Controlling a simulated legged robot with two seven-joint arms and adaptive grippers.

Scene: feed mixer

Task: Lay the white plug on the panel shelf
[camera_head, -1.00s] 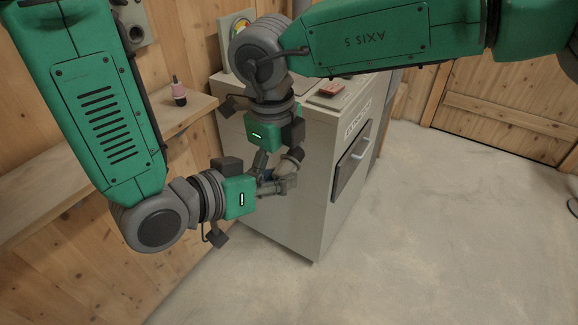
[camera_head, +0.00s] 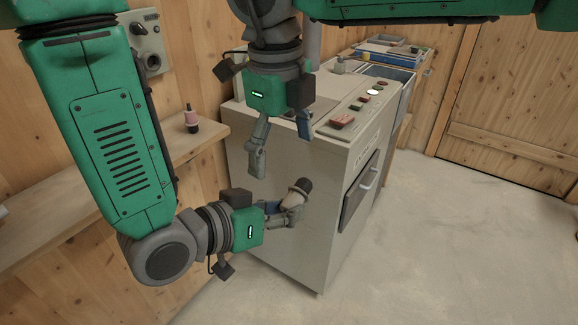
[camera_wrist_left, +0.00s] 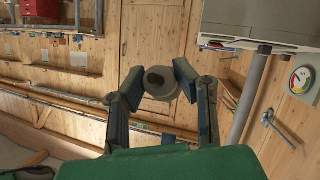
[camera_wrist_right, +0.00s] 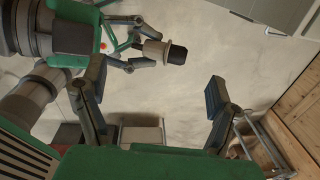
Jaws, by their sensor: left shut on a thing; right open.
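The white plug (camera_head: 292,201), a pale cylinder with a dark end, is in my left gripper (camera_head: 283,209), in front of the grey cabinet. The left wrist view shows the plug (camera_wrist_left: 160,84) end-on between the two fingers. My left gripper is shut on it. The right wrist view shows the plug (camera_wrist_right: 155,50) with its dark end pointing right. My right gripper (camera_head: 280,148) is open and empty, above the plug and apart from it. A wooden shelf (camera_head: 185,143) runs along the left wall below a grey wall panel (camera_head: 148,42); I cannot tell whether it is the panel shelf.
A small dark bottle with a pink top (camera_head: 191,118) stands on the wooden shelf. A blue-edged tray (camera_head: 388,54) lies behind. The floor at right is clear.

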